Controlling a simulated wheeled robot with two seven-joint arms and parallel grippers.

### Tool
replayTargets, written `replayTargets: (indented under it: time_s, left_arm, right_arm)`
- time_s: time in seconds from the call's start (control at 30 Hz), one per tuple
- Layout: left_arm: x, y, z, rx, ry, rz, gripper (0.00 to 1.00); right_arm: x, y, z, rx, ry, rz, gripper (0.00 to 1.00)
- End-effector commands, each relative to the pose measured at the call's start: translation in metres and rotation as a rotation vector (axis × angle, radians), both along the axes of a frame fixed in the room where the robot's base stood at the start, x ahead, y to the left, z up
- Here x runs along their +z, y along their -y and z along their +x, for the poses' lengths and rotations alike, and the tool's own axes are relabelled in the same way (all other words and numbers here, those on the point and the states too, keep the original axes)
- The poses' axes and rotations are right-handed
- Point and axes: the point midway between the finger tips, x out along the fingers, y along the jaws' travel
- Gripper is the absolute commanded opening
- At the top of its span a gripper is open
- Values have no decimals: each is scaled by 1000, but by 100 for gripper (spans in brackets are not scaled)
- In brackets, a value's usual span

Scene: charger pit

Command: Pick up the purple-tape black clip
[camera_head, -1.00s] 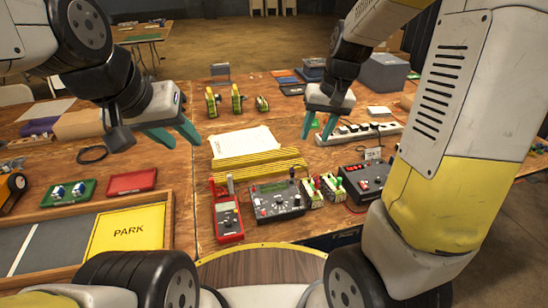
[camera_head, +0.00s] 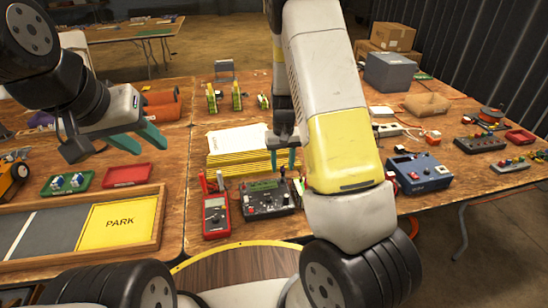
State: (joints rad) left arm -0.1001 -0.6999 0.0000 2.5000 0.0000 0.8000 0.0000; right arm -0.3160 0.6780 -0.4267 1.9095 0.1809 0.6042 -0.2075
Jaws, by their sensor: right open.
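I cannot make out the purple-tape black clip; it is too small or hidden. My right gripper (camera_head: 282,160) is open and points down just behind the black control box (camera_head: 268,198), at the right end of the yellow-striped stack (camera_head: 238,165). I see nothing between its teal fingers. A small dark and light item (camera_head: 283,174) shows just below its fingertips, too small to identify. My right forearm covers the table to the right of the black box. My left gripper (camera_head: 139,141) looks open and empty, above the left table behind the red tray (camera_head: 127,175).
A red multimeter (camera_head: 216,215) stands left of the black box. A blue box (camera_head: 418,173) and a power strip (camera_head: 388,130) lie right of my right arm. Yellow-green upright items (camera_head: 237,97) stand at the back. The yellow PARK board (camera_head: 119,222) is at front left.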

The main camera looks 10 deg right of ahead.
Motion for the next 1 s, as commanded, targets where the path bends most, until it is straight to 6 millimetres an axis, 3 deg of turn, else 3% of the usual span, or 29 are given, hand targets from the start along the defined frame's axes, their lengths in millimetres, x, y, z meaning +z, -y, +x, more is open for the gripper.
replayTargets:
  time_s: [0.13, 0.4, 0.6, 1.0]
  left_arm:
    - [0, 0, 0, 0, 0, 0, 36]
    - [0, 0, 0, 0, 0, 0, 36]
    - [0, 0, 0, 0, 0, 0, 36]
    - [0, 0, 0, 0, 0, 0, 36]
  right_arm:
    - [-15, 0, 0, -1, -1, 0, 42]
    - [-17, 0, 0, 0, 1, 0, 40]
    - [-17, 0, 0, 0, 1, 0, 1]
    - [-14, 0, 0, 0, 2, 1, 0]
